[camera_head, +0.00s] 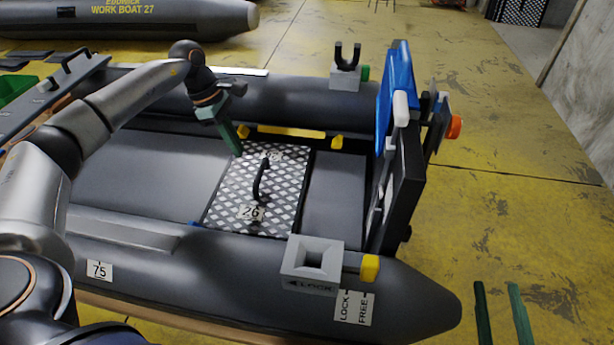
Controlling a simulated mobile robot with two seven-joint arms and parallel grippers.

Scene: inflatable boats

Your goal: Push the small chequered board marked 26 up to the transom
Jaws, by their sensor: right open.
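The small chequered board (233,188) lies in the floor of the grey boat, with a black handle (258,180) and a tag reading 26. The transom (405,185) is the dark upright panel at the boat's right end. A plain grey stretch of floor lies between board and transom. My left gripper (238,152) points down at the board's far left corner; I cannot tell if it touches, and its fingers overlap from this side. My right gripper (502,312) shows two green fingers spread apart, empty, at the lower right, clear of the boat.
A grey bracket with a black fork (347,68) stands on the far tube. A blue part (397,80) rises at the transom. Yellow floor lies right.

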